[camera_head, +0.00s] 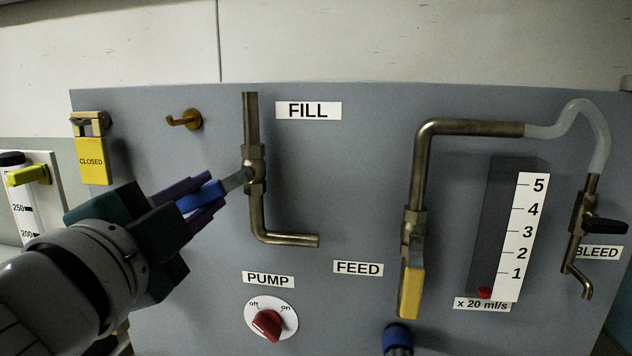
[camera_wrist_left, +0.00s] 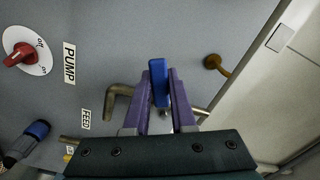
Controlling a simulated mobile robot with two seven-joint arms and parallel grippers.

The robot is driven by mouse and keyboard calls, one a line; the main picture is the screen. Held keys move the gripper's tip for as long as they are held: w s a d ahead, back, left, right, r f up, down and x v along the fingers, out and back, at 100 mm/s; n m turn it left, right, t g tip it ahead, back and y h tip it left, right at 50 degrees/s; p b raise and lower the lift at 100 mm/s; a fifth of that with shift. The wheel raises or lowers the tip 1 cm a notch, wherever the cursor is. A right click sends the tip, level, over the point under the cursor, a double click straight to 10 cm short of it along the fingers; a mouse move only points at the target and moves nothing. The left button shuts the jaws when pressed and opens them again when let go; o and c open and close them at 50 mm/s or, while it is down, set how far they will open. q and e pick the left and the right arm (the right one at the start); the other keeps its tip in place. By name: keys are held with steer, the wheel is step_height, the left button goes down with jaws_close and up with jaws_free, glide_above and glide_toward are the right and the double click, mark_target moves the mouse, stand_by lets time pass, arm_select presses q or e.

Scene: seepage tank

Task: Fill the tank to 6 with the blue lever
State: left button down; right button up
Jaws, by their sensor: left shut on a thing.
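The blue lever (camera_head: 202,195) belongs to the FILL valve (camera_head: 254,172), a brass valve on a bent pipe. It points left and slightly down from the valve, across the pipe. My left gripper (camera_head: 205,197) is shut on the blue lever, with a purple finger on either side. In the left wrist view the blue lever (camera_wrist_left: 159,84) lies between the purple fingers of my left gripper (camera_wrist_left: 162,97). The tank itself and its level are not visible. My right gripper is not in view.
A FEED valve with a yellow lever (camera_head: 411,292) hangs at the right of the grey panel (camera_head: 350,150). The red PUMP knob (camera_head: 267,324) sits below. A flow scale (camera_head: 515,235), a black BLEED lever (camera_head: 605,226), a brass hook (camera_head: 185,120) and a yellow CLOSED tag (camera_head: 93,160) surround these.

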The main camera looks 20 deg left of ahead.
arm_select(q)
steer(key=m+p, duration=0.1)
steer(key=r+m+p, duration=0.1)
steer(key=m, duration=0.1)
steer(key=shift+a+r, duration=0.2)
steer(key=shift+r, duration=0.1)
steer(key=shift+r+m+p, duration=0.35)
steer(key=shift+m+p, duration=0.45)
steer(key=shift+m, duration=0.3)
steer(key=c, duration=0.7)
jaws_free()
steer(key=shift+c, duration=0.2)
steer(key=shift+s, duration=0.1)
steer(key=b+v, duration=0.4)
steer(key=v, duration=0.6)
